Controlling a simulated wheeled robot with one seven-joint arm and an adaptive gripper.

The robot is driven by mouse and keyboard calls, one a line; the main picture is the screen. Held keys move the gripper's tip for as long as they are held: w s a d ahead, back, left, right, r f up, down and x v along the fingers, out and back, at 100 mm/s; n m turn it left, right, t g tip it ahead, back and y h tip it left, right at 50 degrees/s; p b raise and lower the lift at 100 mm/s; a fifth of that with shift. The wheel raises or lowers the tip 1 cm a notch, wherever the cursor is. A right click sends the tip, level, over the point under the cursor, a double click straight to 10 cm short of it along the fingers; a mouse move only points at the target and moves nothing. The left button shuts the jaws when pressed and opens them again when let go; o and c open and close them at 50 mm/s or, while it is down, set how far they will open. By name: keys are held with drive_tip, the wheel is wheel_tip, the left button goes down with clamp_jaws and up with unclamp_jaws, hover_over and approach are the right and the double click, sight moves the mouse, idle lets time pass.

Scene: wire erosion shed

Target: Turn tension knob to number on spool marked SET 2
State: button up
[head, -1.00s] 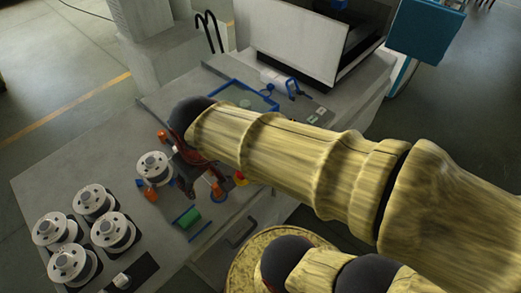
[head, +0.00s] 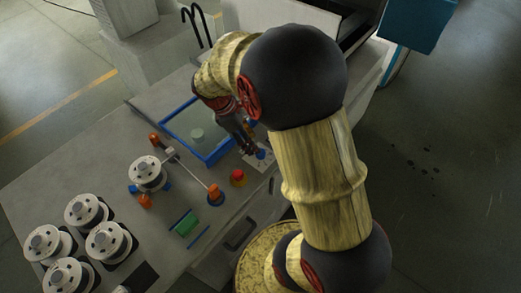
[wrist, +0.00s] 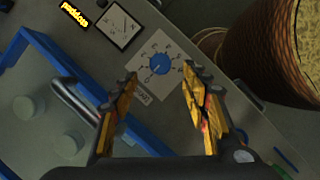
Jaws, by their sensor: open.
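The tension knob is a blue knob (wrist: 159,64) at the middle of a white dial plate (wrist: 158,68) with marks around it. It shows in the wrist view just beyond and between my fingertips. My gripper (wrist: 162,82) is open and empty, its fingers apart on either side of the knob's line. In the head view my gripper (head: 250,147) hangs close above the blue knob (head: 261,154), right of the tank. A spool (head: 150,172) sits on the bench between orange parts, and several more spools (head: 86,211) stand at the lower left. No SET marking is readable.
A blue-framed tank (head: 206,157) lies left of the knob, with round posts inside. A red and yellow button (head: 238,177), an orange post (head: 214,192) and a green block (head: 187,223) stand nearby. A square gauge (wrist: 119,25) is beyond the dial.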

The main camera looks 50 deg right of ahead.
sight(261, 154)
drive_tip(key=b+x, duration=0.1)
drive_tip(key=x, duration=0.6)
drive_tip(key=shift+c, duration=0.6)
drive_tip(key=c, duration=1)
